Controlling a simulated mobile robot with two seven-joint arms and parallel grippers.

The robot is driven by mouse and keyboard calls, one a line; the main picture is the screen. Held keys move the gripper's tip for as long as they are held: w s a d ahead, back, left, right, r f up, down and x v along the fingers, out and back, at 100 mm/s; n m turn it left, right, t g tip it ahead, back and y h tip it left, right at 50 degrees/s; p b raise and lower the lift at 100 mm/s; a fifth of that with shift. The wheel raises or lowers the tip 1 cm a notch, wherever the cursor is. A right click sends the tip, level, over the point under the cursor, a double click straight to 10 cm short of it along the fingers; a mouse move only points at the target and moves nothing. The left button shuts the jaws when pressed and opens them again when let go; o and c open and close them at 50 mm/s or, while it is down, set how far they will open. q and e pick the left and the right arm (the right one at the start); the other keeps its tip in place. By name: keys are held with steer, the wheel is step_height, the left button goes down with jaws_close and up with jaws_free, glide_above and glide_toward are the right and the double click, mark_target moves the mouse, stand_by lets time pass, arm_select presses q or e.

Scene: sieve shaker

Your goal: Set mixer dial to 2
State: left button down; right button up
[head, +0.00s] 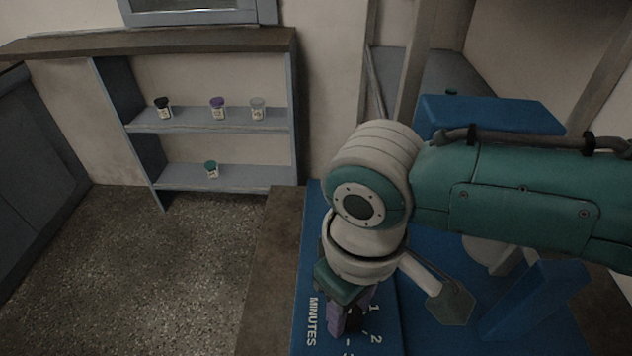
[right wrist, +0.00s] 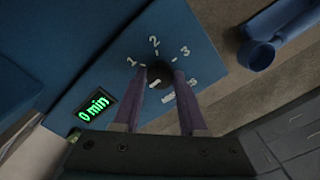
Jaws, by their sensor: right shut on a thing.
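The black dial (right wrist: 158,74) sits on the blue mixer panel (right wrist: 205,62), with white numbers 1, 2 and 3 around it. A small white mark shows on the dial, but I cannot tell for sure which number it indicates. The green display (right wrist: 94,108) reads "0 min". My right gripper (right wrist: 160,70) has its purple fingers on both sides of the dial, shut on it. In the head view my right gripper (head: 350,318) reaches down to the mixer's blue top (head: 312,270) by the "MINUTES" lettering, mostly hiding the dial. My left gripper is not in view.
A grey-blue shelf (head: 213,128) stands at the back left with several small lidded jars, among them a purple-lidded jar (head: 217,108) and a green-lidded jar (head: 211,170). A blue rounded part (right wrist: 257,55) juts out beyond the panel. The floor (head: 200,260) at left is clear.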

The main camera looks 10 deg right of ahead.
jaws_close()
steer(key=shift+r+m+p, duration=0.1)
steer(key=shift+m+p, duration=0.7)
steer(key=shift+m, duration=0.1)
steer(key=m+p, duration=0.2)
steer(key=m, duration=0.1)
steer(key=shift+s+m, duration=0.1)
steer(key=shift+m, duration=0.2)
steer(key=m+p, duration=0.1)
steer(key=m, duration=0.2)
steer(key=shift+a+m, duration=0.1)
steer(key=shift+m, duration=0.2)
steer(key=m+p, duration=0.1)
steer(key=m, duration=0.2)
steer(key=shift+m, duration=0.3)
steer(key=m+p, duration=0.1)
steer(key=m, duration=0.7)
steer(key=shift+m, duration=1.5)
